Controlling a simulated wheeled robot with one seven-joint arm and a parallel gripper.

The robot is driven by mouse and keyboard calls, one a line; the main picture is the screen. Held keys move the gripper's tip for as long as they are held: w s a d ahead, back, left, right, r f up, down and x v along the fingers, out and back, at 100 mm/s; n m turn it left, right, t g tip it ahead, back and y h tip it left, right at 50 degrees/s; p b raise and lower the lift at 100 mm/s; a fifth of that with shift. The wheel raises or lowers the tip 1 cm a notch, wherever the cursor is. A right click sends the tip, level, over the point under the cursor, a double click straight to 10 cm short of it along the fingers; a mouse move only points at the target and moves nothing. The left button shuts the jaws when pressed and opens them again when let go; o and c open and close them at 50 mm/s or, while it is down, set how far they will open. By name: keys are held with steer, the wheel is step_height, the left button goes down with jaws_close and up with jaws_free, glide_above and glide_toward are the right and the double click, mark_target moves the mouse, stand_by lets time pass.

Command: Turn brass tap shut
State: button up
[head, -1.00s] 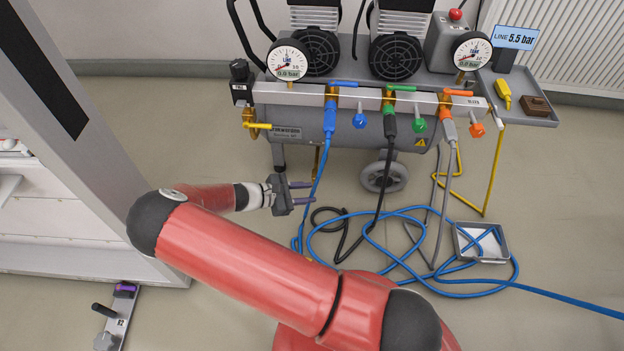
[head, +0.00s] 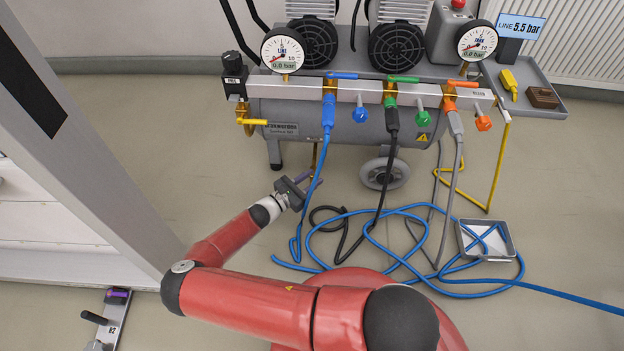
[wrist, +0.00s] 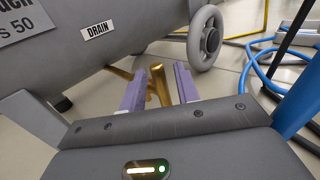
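The brass tap (wrist: 159,86) hangs under the grey tank (wrist: 130,22), near the "DRAIN" label (wrist: 98,31). In the wrist view its brass handle stands roughly upright in the gap between my purple fingers, with a short brass pipe (wrist: 117,73) to its left. I cannot tell whether the handle is within the fingers' reach or just beyond, and no contact shows. In the head view only a thin brass part (head: 314,156) shows below the tank. My gripper (head: 313,182) is open, low beneath the tank.
Beside the tap is a caster wheel (wrist: 207,38). A blue hose (head: 311,185) drops close to my gripper; more hose loops lie on the floor. A grey tray (head: 484,256) sits at right. A grey upright post (head: 85,150) stands left of my arm.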

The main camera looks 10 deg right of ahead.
steer(key=shift+w+d, duration=0.15)
steer(key=shift+d, duration=0.2)
jaws_close()
